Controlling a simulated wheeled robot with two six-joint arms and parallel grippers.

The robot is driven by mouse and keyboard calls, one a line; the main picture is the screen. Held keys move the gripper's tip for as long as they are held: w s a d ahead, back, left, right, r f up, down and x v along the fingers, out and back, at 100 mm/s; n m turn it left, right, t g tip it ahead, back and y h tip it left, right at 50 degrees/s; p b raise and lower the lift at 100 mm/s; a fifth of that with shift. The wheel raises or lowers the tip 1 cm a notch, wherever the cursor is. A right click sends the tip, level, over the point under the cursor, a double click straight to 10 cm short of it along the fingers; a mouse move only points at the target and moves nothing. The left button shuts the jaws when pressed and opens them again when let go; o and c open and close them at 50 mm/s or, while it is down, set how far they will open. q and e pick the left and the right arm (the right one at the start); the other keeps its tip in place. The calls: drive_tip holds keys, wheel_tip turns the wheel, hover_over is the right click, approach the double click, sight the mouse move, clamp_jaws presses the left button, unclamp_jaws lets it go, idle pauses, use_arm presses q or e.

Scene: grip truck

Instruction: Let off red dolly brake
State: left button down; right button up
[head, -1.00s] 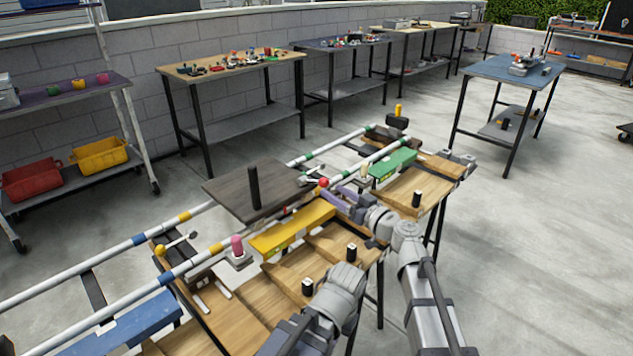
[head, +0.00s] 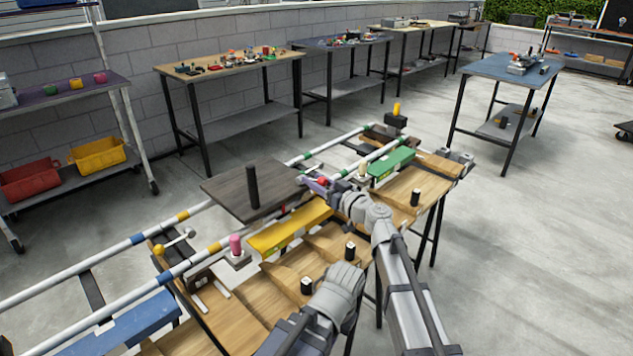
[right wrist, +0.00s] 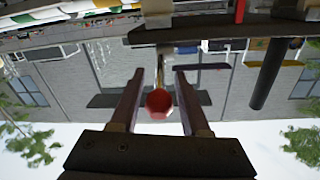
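The red brake knob (head: 323,181) is at the right edge of the dark dolly platform (head: 225,195), beside the near rail. My right gripper (head: 316,185), with purple fingers, is at the knob and partly hides it. In the right wrist view the round red knob (right wrist: 159,103) sits on a pale lever between the two fingers of the gripper (right wrist: 160,75). The fingers are apart, with a gap on each side of the knob. A grey arm part of mine is at the bottom centre; my left gripper's fingers do not show.
The rails (head: 130,290) run diagonally on wooden stands. A yellow-knobbed lever (head: 159,251), a pink knob (head: 236,245), a yellow block (head: 285,230) and a green block (head: 390,162) are nearby. Black pegs stand on the wood.

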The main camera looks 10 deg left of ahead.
clamp_jaws()
idle(1.1)
